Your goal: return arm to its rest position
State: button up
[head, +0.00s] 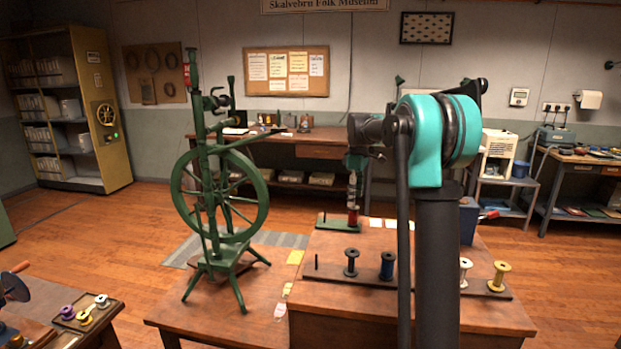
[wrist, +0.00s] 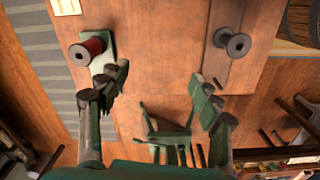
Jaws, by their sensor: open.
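My arm, with a teal joint, rises in front of the head view and reaches over the table to my gripper (head: 355,172). My gripper points down near a red spool (head: 353,217) on a green stand (head: 338,226). In the wrist view my gripper (wrist: 160,74) has its two fingers spread wide, with nothing between the tips. The red spool (wrist: 92,47) lies beyond the left fingertip, apart from it as far as I can tell.
A dark spool (head: 351,262), a blue spool (head: 388,265), a white spool (head: 465,271) and a yellow spool (head: 499,276) stand on a rack (head: 330,271). A green spinning wheel (head: 262,200) stands to the left. My arm hides part of the table.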

jog(key=s+d+f+m+t, duration=0.1)
jog(key=s+f+m, duration=0.3)
jog(key=s, duration=0.8)
jog(key=s+d+f+m+t, duration=0.1)
jog(key=s+f+m, duration=0.3)
jog(key=s+f, duration=0.5)
jog(key=s+d+f+m+t, duration=0.1)
jog(key=s+f+m, duration=0.4)
jog(key=s, duration=1.2)
notch_tip(320, 180, down, 2)
jog(key=shift+s+d+f+t, duration=0.1)
jog(key=shift+s+d+t, duration=0.15)
jog(key=shift+t, duration=0.25)
